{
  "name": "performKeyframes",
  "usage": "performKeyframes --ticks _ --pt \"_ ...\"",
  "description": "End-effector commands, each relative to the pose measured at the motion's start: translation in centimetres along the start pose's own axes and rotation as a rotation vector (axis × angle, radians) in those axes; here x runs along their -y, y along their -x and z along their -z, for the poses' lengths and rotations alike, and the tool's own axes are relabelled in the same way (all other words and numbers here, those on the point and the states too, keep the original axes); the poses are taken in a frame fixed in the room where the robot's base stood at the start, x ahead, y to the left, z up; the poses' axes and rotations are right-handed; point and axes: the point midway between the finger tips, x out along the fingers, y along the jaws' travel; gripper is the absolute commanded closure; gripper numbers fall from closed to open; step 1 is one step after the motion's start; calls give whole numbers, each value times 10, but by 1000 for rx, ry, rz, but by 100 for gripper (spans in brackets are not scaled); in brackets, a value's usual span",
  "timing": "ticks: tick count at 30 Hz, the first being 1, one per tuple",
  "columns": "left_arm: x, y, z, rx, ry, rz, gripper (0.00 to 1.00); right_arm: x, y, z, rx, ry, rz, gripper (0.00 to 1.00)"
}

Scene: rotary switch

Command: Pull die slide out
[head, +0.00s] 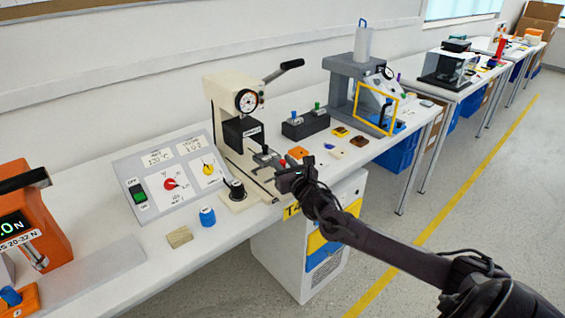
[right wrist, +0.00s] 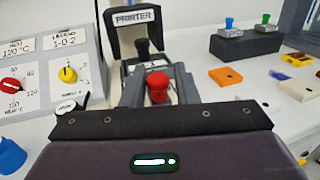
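The cream hand press (head: 225,112) stands on the bench, with a round gauge and a black head marked PRINTER in the right wrist view (right wrist: 134,20). Below the head is the die slide (right wrist: 133,68), with a black knob (right wrist: 142,47) towards the back and a red knob (right wrist: 158,86) at the front. My right gripper (head: 283,176) is at the front of the press. In the right wrist view its two grey fingers (right wrist: 158,93) stand apart, one on each side of the red knob. I cannot tell if they touch it. My left gripper is out of view.
A control panel (head: 150,186) with red and yellow dials is left of the press. A black stamp holder (head: 305,125) and small coloured blocks lie to its right. A blue knob piece (head: 207,217) and wooden block (head: 179,237) sit in front.

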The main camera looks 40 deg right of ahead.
Motion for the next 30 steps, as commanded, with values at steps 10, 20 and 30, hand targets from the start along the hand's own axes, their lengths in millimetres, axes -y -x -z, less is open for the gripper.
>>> performKeyframes --ticks 10,20,30 --pt "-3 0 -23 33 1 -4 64 0 8 0 0 1 0 73" --pt "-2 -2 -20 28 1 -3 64 1 56 1 -3 2 -1 73" --pt "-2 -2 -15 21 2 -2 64 2 79 -1 2 -1 1 73"
